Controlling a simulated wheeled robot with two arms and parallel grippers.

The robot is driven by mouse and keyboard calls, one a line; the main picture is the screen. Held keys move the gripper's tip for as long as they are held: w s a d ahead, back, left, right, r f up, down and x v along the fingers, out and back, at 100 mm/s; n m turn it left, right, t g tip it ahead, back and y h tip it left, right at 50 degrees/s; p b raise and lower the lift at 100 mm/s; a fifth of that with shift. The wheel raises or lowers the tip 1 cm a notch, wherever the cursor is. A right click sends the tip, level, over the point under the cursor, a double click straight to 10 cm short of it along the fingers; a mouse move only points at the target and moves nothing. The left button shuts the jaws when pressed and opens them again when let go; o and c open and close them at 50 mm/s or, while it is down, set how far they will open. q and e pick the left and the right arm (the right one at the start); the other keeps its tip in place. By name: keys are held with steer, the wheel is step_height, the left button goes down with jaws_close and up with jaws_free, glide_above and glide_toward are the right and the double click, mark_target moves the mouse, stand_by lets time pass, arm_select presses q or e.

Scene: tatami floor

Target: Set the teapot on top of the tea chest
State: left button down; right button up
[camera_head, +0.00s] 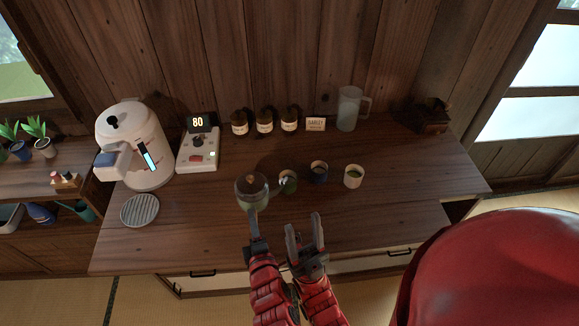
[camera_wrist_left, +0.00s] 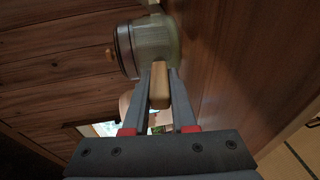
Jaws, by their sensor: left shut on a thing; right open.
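The teapot (camera_head: 252,192), greenish with a glass-like lid and a small knob, is upright at the middle front of the wooden chest's top (camera_head: 200,235). I take this drawered chest as the tea chest, though I cannot be sure. My left gripper (camera_head: 252,222) is shut on the teapot's light wooden handle. In the left wrist view the teapot (camera_wrist_left: 155,45) is beyond the fingers (camera_wrist_left: 160,85). I cannot tell whether its base touches the top. My right gripper (camera_head: 303,230) is open and empty, just right of the left one, near the front edge.
A green cup (camera_head: 288,182), a dark cup (camera_head: 319,171) and a pale cup (camera_head: 353,177) stand right of the teapot. A kettle (camera_head: 140,150), a round slatted coaster (camera_head: 140,210), jars (camera_head: 265,122), a pitcher (camera_head: 350,108) and a dark box (camera_head: 432,117) stand around. The right front is clear.

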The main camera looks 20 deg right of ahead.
arm_select(q)
steer(key=shift+w, duration=0.2)
steer(key=shift+a+r, duration=0.1)
steer(key=shift+a, duration=0.1)
steer(key=w+a, duration=0.1)
steer(key=w+a+b, duration=0.1)
steer(key=w+a, duration=0.2)
steer(key=w, duration=0.1)
steer(key=shift+w+a+f, duration=0.1)
steer(key=shift+a+f, duration=0.05)
steer(key=shift+f, duration=0.1)
steer(key=w+a, duration=0.2)
steer(key=w+a+p, duration=0.1)
steer(key=w, duration=0.1)
steer(key=w+a+p, duration=0.1)
steer(key=w+a, duration=0.1)
steer(key=shift+w+a+f, duration=0.25)
steer(key=shift+a+f, duration=0.05)
steer(key=shift+f, duration=0.05)
step_height(320, 180, down, 4)
steer(key=b, duration=0.3)
steer(key=shift+r, duration=0.1)
steer(key=c, duration=0.7)
jaws_free()
steer(key=shift+c, duration=0.2)
